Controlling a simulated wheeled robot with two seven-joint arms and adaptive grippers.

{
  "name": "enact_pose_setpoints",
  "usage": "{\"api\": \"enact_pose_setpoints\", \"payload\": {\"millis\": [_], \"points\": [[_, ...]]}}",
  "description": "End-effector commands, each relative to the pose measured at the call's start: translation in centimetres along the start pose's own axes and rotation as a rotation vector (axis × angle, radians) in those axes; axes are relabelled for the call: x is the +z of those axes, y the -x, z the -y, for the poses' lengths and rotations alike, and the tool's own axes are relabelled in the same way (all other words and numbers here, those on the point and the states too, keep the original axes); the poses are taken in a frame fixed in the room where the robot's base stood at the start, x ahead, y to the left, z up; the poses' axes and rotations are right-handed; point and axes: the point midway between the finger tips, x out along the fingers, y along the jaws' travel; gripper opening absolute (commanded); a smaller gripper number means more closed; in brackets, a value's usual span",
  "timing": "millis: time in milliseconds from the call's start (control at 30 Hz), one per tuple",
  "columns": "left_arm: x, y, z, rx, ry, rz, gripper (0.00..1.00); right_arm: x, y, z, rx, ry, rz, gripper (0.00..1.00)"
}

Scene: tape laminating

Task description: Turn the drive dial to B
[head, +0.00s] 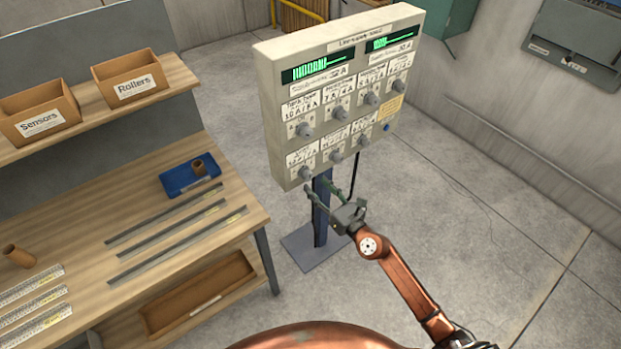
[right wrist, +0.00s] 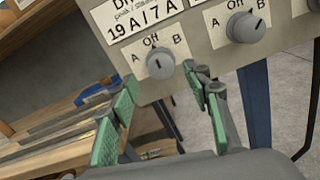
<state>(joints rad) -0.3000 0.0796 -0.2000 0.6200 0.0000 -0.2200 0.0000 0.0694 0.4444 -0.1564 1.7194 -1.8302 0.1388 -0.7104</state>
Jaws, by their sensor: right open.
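The drive dial (right wrist: 160,63) is a grey round knob at the lower left corner of the panel, under a partly cut-off label "Dr…" reading "19 A / 7 A". Around it are Off above, A at left and B at right. Its small dark mark looks roughly upright, toward Off. In the head view it is the left knob of the bottom row (head: 305,172). My right gripper (head: 317,186) is open and empty, just below and in front of this knob. In the right wrist view its green-padded fingers (right wrist: 162,85) stand apart, either side of the knob's lower area. My left gripper is out of view.
The beige panel (head: 345,48) carries several other knobs, including a neighbouring one (right wrist: 245,27), on a blue post (head: 321,215). A wooden workbench (head: 190,235) with metal strips, a blue tray (head: 178,181) and bins stands at left. The floor at right is clear.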

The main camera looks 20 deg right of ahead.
Motion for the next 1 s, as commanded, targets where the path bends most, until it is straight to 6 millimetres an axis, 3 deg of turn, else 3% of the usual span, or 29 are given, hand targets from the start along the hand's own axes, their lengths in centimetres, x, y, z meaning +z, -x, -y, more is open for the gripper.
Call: {"api": "enact_pose_setpoints", "payload": {"millis": [100, 300, 667, 1000], "points": [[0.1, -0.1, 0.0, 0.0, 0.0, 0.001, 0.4, 0.1, -2.1, 0.0, 0.0, -0.002, 0.002, 0.45], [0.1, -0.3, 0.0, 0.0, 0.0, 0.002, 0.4, 0.0, -4.4, 0.1, -0.001, -0.004, 0.001, 0.45], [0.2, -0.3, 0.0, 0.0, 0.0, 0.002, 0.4, 0.0, -5.1, 0.0, -0.001, -0.005, 0.0, 0.45], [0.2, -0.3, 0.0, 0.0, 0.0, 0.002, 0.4, 0.0, -5.0, 0.1, -0.001, -0.005, 0.0, 0.23]]}}
